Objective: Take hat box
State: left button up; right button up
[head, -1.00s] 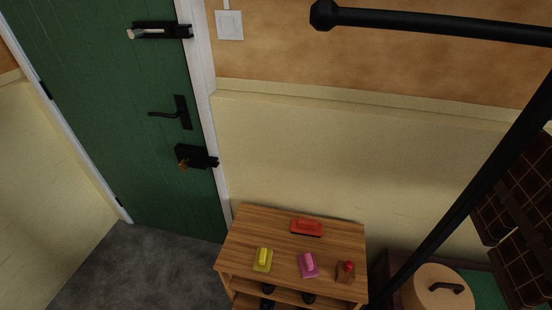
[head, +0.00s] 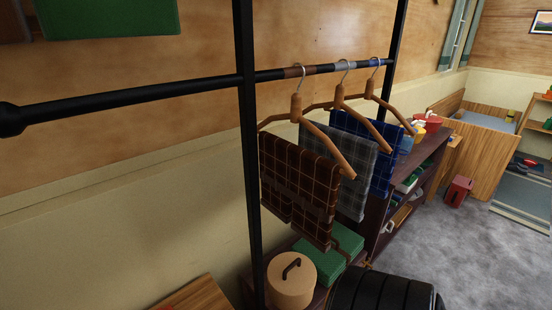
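A round tan box with a black handle on its lid, which looks like the hat box (head: 290,289), stands low at the bottom centre of the head view. Neither of my grippers shows in the view.
A black rack post (head: 248,150) rises just left of the round box. Checked cloths on wooden hangers (head: 298,185) hang above the boxes. A black ribbed object (head: 385,292) is to the right. Grey floor (head: 440,240) is open further right.

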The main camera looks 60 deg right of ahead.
aim_at(292, 277)
jog(key=j+z, duration=0.1)
jog(key=z, duration=0.7)
jog(key=k+j+z, duration=0.1)
jog(key=z, duration=0.7)
jog(key=k+z, duration=0.1)
jog(key=z, duration=0.3)
